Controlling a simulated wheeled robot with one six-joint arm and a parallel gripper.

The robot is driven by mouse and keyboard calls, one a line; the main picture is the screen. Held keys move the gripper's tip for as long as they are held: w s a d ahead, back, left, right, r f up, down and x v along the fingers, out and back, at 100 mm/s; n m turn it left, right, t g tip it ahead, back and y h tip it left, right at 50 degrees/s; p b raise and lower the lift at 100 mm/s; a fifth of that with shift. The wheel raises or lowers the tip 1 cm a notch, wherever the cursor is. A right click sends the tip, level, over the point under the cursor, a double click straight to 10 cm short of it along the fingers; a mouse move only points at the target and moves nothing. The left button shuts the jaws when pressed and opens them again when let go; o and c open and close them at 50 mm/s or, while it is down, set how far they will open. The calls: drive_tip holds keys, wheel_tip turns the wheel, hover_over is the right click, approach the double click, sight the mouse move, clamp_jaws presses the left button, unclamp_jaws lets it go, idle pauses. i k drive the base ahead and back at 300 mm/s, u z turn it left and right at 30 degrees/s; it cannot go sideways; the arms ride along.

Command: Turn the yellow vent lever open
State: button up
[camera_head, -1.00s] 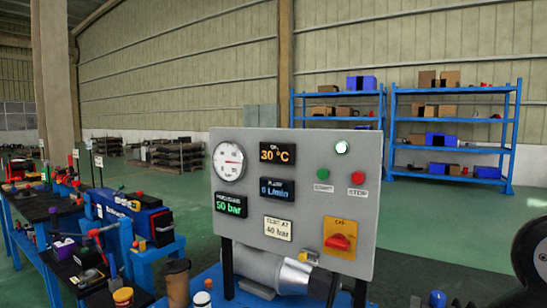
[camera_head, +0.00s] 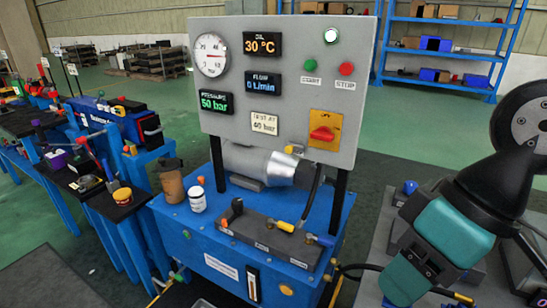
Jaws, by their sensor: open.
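A yellow lever (camera_head: 283,226) sits at the middle of a dark valve block (camera_head: 268,240) on the blue bench, below the control panel. It lies nearly flat along the block, its grip pointing left. The small labels on the block are too small to read. A blue lever (camera_head: 320,239) is on the same block to its right, and a black handle (camera_head: 236,207) stands at its left end. My gripper does not show in this view.
The grey control panel (camera_head: 226,120) stands behind the block; it reads 50 bar, 0 L/min, 30 °C. A white can (camera_head: 197,199) and a brown container (camera_head: 171,184) stand on the bench's left. A teal and black jointed body (camera_head: 450,235) fills the right foreground.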

sight(285, 226)
drive_tip(key=u, duration=0.05)
drive_tip(key=k, duration=0.5)
drive_tip(key=u, duration=0.75)
drive_tip(key=i, duration=0.75)
drive_tip(key=z, duration=0.65)
